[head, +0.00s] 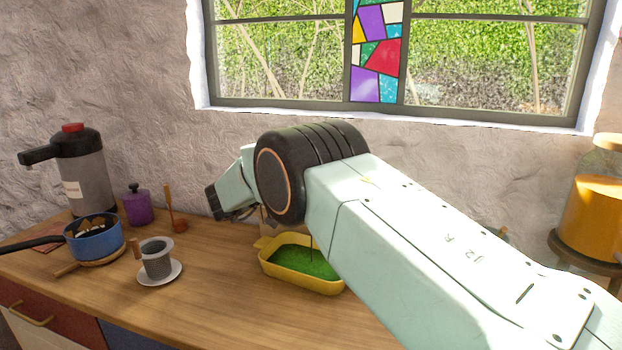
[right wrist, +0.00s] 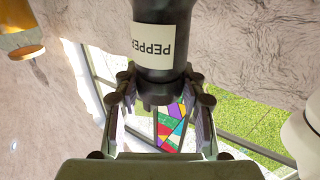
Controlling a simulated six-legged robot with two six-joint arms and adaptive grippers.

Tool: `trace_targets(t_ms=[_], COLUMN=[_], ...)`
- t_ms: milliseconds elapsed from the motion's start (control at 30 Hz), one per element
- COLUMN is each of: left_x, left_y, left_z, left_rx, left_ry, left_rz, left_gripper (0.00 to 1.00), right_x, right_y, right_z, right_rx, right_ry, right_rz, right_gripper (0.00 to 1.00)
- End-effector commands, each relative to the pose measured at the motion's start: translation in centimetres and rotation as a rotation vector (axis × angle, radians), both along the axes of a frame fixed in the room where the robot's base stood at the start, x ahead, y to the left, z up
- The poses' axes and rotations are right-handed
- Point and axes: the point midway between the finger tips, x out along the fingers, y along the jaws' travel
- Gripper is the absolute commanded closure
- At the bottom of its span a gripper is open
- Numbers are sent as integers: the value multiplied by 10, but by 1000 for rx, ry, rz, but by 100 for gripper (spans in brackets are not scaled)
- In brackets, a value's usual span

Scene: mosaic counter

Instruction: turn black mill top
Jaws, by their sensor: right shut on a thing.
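The black mill (right wrist: 161,74) shows in the right wrist view, upside down in the picture, with a cream PEPPER label (right wrist: 158,43) on its body. Its narrower rounded top sits between the two fingers of my right gripper (right wrist: 160,100). My right gripper is shut on the mill top, one finger on each side. In the head view my right arm crosses the middle and hides the mill. My left gripper is not in view.
A yellow dish with green contents (head: 299,284) stands under my right arm. Left on the wooden counter (head: 215,300) are a grey cup on a saucer (head: 157,260), a blue pan (head: 95,243), a purple jar (head: 137,208) and a dispenser (head: 82,170). An orange-filled jar (head: 592,220) stands right.

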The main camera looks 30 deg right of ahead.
Motion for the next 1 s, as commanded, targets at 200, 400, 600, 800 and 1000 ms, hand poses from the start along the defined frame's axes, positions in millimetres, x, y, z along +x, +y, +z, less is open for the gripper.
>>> trace_targets(t_ms=[200,400,600,800,1000], left_x=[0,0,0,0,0], left_y=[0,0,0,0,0], left_z=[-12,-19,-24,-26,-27], left_rx=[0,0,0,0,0], left_ry=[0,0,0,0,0], left_rz=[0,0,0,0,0], left_gripper=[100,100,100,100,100], right_x=[0,0,0,0,0], right_y=[0,0,0,0,0], right_z=[-2,-1,-1,0,1], right_rx=[-1,-1,-1,-1,-2], right_ry=[-3,-2,-2,-1,-1], right_rz=[-64,-110,-141,-156,-161], right_gripper=[91,91,91,91,91])
